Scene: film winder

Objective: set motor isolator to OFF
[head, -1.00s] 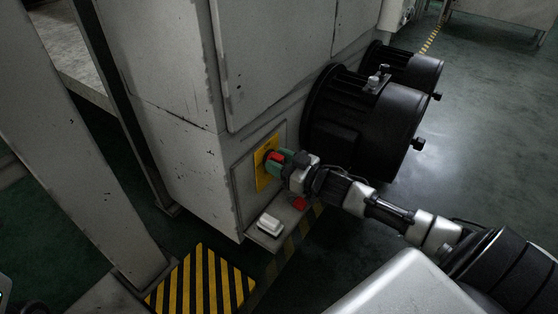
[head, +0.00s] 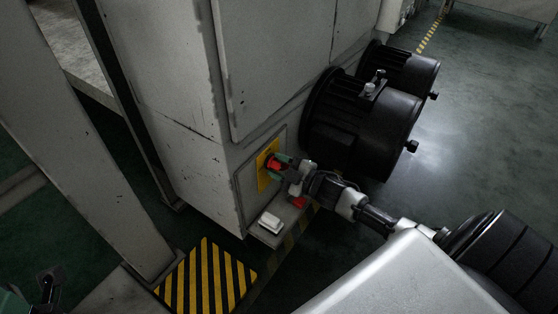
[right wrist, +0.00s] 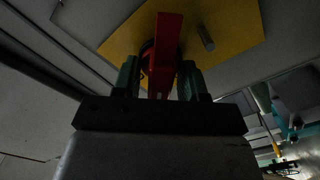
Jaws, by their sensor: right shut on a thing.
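The motor isolator is a red handle (head: 273,165) on a yellow plate (head: 263,181), set low on the grey cabinet's side. My right gripper (head: 281,166) reaches it from the right, its green fingers at the handle. In the right wrist view, the red handle (right wrist: 165,50) stands lengthwise between the two fingers (right wrist: 159,80), which are shut on it. The yellow plate (right wrist: 222,28) lies behind it, with a small peg beside the handle. Any lettering on the plate is unreadable. Part of my left gripper (head: 46,284) shows at the bottom left; its jaws are unclear.
A ledge below the plate bears a white box (head: 270,222) and a small red item (head: 298,203). Large black motors (head: 365,125) stick out to the right of the plate, close above my right arm. A grey post (head: 85,150) stands left. A striped floor patch (head: 205,278) lies in front.

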